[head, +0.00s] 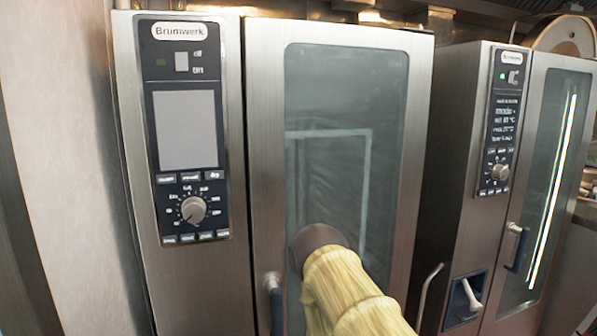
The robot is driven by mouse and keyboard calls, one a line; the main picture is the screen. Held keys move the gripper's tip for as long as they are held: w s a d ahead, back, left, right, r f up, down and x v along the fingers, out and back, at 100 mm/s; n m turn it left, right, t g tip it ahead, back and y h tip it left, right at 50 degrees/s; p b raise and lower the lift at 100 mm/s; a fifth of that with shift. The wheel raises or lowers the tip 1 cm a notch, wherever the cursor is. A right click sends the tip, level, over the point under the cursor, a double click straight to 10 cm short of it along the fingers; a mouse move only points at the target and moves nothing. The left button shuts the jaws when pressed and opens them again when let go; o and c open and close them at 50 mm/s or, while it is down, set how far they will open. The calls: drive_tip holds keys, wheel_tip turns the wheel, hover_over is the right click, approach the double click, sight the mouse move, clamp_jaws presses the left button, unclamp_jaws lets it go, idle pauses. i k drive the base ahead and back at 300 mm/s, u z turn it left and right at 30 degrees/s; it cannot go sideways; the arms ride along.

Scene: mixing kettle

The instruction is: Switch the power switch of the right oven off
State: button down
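The right oven (455,130) stands at the right, angled to me. Its power switch (513,77) sits high on the dark control panel (497,140); its position is too small to tell. The green lamp (503,77) beside it is lit, the display (505,118) shows text, and a bright strip glows in the door window. My sleeved yellow arm (345,290) rises from the bottom centre, ending in a brown rounded part in front of the left oven's door. It is well left of and below the switch. No gripper fingers show.
The left oven (262,130) fills the middle, with a blank grey display (187,129), an unlit lamp and its own switch (181,62). Door handles stick out on the left oven (275,300) and right oven (517,247). A hose nozzle (470,295) sits in the right oven's lower recess.

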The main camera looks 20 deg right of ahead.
sight(510, 80)
drive_tip(key=z, duration=1.9)
drive_tip(key=i, duration=0.85)
drive_tip(key=u, duration=0.6)
